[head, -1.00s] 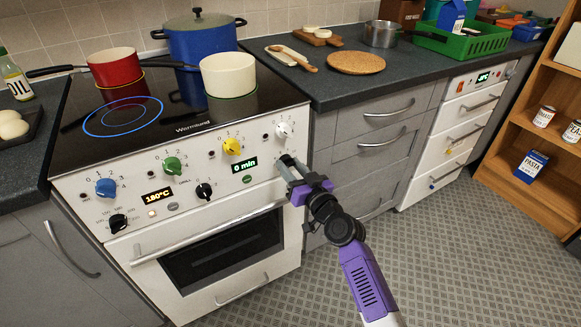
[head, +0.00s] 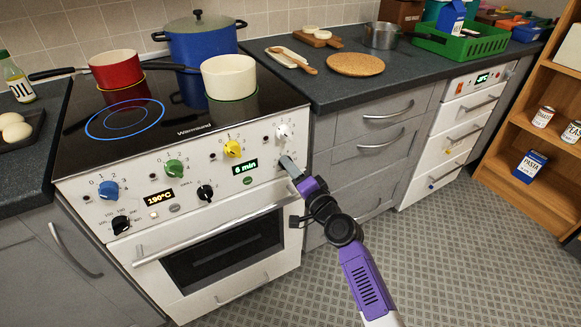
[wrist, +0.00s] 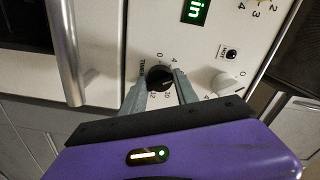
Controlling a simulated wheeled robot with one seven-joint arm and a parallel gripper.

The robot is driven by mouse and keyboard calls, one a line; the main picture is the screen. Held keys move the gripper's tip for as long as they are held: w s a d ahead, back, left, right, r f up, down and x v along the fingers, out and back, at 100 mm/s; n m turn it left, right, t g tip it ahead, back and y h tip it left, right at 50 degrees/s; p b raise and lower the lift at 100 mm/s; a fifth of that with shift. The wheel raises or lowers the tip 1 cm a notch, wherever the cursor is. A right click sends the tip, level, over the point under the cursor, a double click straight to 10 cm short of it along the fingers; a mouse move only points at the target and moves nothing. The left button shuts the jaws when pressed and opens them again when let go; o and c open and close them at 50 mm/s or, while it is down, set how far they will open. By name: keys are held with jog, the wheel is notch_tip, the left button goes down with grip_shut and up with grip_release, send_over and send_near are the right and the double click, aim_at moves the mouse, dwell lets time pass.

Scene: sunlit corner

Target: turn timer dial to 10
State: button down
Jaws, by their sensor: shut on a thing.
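The timer dial (wrist: 158,78) is a black knob on the white front panel of the stove, in the wrist view. The word TIMER and small numbers are printed around it. My gripper (wrist: 163,92) is shut on the dial, with one grey finger on each side of it. In the head view my gripper (head: 287,163) is at the right end of the panel, and the dial is hidden behind it. The timer display (head: 245,168) reads 6 min in green. The wrist view shows only part of this display (wrist: 195,11).
A white knob (head: 283,132) is just above my gripper, and a yellow knob (head: 232,148) is to the left. The oven handle (head: 210,237) runs below the panel. Pots stand on the hob. The floor (head: 440,262) to the right is clear.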

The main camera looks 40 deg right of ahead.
jog(key=shift+f+m+p, duration=0.1)
jog(key=shift+m+p, duration=2.15)
jog(key=shift+m, duration=6.85)
jog(key=c, duration=0.9)
grip_release()
jog(key=shift+c, duration=0.2)
